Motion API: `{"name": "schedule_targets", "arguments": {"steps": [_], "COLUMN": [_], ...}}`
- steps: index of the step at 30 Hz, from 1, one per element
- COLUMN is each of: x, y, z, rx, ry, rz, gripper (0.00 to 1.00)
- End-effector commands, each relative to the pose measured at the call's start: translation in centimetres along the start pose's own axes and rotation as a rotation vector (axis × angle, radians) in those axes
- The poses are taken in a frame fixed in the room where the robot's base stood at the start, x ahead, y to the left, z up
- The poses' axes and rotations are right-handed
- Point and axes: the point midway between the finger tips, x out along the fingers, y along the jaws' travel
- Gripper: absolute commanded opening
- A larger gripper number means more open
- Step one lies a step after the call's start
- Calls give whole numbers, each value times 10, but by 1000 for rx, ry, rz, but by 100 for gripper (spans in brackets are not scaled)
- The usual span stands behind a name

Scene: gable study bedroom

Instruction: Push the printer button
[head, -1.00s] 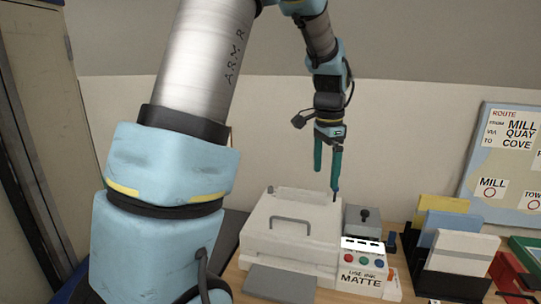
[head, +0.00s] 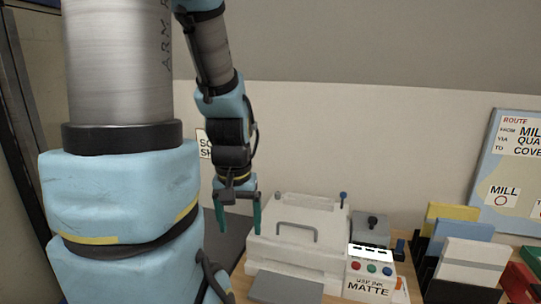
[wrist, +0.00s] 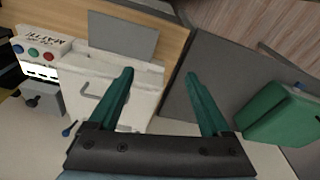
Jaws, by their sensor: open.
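The printer is a white box (head: 296,249) with a grey lid handle; it also shows in the wrist view (wrist: 120,98). A white control panel (head: 369,284) adjoins its right side, labelled "USE INK MATTE". The panel carries a red button (head: 357,266), a green button (head: 372,269) and a blue button (head: 388,271). In the wrist view the panel (wrist: 40,45) is at the upper left. My gripper (head: 239,228) is open and empty, fingers pointing down, by the printer's left side and well left of the buttons. Its fingers also show in the wrist view (wrist: 159,74).
A grey block with a black knob (head: 372,228) stands behind the panel. A blue-topped lever (head: 343,197) rises at the printer's back right. File holders (head: 470,265) stand at the right. A grey tray (head: 287,288) lies in front.

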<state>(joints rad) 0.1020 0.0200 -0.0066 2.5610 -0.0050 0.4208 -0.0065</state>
Motion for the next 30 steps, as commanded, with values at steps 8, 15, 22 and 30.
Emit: {"name": "schedule_targets", "arguments": {"steps": [8,15,22,30], "x": [0,0,0,0], "y": [0,0,0,0], "z": [0,0,0,0], "rx": [1,2,2,2], "ry": [0,-1,-1,0], "rz": [0,0,0,0], "gripper": [49,22,0,0]}}
